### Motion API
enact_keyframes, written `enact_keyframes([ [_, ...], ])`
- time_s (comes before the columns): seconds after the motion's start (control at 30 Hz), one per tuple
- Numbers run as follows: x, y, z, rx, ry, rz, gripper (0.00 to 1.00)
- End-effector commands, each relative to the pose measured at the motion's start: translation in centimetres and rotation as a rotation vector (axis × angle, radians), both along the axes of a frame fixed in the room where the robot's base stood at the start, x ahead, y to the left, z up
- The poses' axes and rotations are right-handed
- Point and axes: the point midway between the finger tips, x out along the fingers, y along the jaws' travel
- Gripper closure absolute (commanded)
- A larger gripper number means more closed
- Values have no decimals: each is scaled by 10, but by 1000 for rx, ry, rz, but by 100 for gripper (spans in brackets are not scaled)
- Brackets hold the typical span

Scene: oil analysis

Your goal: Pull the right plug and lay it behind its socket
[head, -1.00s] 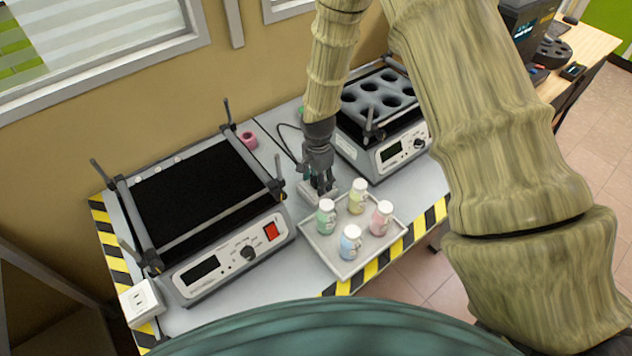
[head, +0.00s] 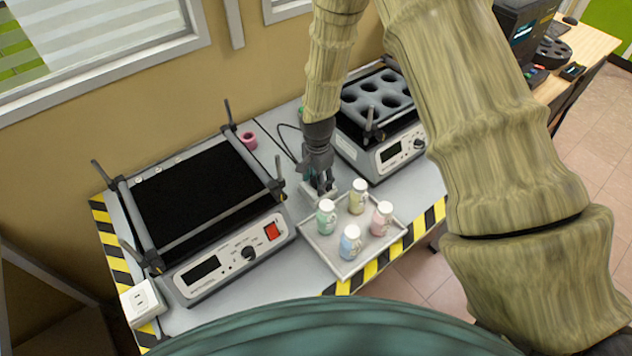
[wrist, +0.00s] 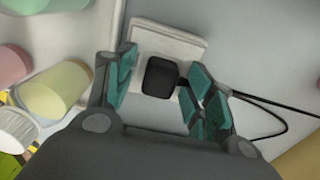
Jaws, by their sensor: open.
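In the wrist view a black plug (wrist: 160,76) sits in a white socket (wrist: 176,36), with a black cable leading off to the right. My gripper (wrist: 158,86) is open, its teal-padded fingers on either side of the plug. I cannot tell whether the pads touch it. In the head view my gripper (head: 322,188) points down between the two machines, behind the bottle tray, and hides the plug. Part of the pale socket (head: 309,196) shows beside the fingers. Another white socket (head: 142,301) stands at the table's front left corner, with no plug visible in it.
A grey tray (head: 337,266) with several capped bottles stands just in front of my gripper. A flat black-topped machine (head: 200,195) is on the left, a machine with round wells (head: 400,152) on the right. A pink ring (head: 249,139) lies towards the wall.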

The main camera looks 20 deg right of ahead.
Motion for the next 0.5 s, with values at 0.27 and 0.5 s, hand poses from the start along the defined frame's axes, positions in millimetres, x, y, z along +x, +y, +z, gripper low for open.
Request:
enact_keyframes([
  [0.27, 0, 0, 0, 0, 0, 0, 86],
  [0.5, 0, 0, 1, 0, -1, 0, 100],
])
